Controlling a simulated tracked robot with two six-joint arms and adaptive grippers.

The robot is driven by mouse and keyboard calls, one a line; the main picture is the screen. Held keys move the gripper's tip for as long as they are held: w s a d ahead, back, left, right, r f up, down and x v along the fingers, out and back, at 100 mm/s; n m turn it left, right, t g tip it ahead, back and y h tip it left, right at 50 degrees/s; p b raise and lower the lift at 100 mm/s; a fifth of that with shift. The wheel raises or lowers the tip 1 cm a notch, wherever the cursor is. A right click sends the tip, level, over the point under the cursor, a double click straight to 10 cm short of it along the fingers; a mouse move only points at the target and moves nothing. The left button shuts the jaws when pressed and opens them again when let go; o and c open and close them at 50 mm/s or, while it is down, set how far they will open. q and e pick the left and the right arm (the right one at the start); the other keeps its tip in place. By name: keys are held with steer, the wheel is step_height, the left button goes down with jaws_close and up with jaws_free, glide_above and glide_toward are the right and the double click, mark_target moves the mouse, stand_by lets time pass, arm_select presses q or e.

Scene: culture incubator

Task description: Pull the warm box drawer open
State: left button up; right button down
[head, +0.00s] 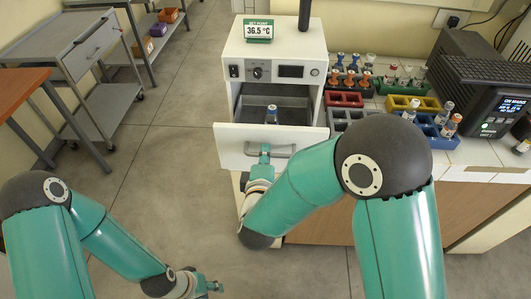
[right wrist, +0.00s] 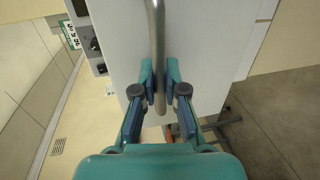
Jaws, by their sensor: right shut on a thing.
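The white warm box (head: 275,55) stands in the middle of the head view, with a small display and knob on its front. Its drawer (head: 230,145) is pulled out, and its grey inside shows with a small capped vial (head: 271,114) in it. My right gripper (head: 265,152) is at the drawer's handle (head: 284,152). In the right wrist view, its two fingers (right wrist: 160,95) close around the metal bar handle (right wrist: 158,40) in front of the white drawer face (right wrist: 205,50). My left gripper (head: 214,287) is low over the floor, away from the drawer; its jaw opening is too small to judge.
Coloured racks with vials (head: 400,105) and a dark device (head: 485,85) stand on the counter right of the warm box. A grey cart (head: 90,50) and a brown table edge (head: 20,90) are at the left. The floor in front of the drawer is clear.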

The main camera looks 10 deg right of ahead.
steer(key=c, duration=1.2)
jaws_free()
steer(key=shift+w+f, duration=0.1)
steer(key=shift+f, duration=0.05)
steer(key=v, duration=0.7)
steer(key=shift+s, duration=0.25)
steer(key=s+d+f+m+g+y, duration=0.15)
steer(key=f+m+g, duration=0.25)
steer(key=f, duration=0.6)
steer(key=d+f+m+g+y, duration=0.2)
steer(key=d+f+m+g, duration=0.15)
steer(key=f, duration=0.55)
steer(key=s+d+f+m+g+y, duration=0.1)
steer(key=s+f+m+g+y, duration=0.1)
steer(key=s+f+m, duration=0.3)
steer(key=s+d+f+m+g+y, duration=0.1)
steer(key=s+f+m+g, duration=0.4)
steer(key=s, duration=0.4)
steer(key=shift+s+d+f+y, duration=0.15)
steer(key=shift+s+f+y, duration=0.2)
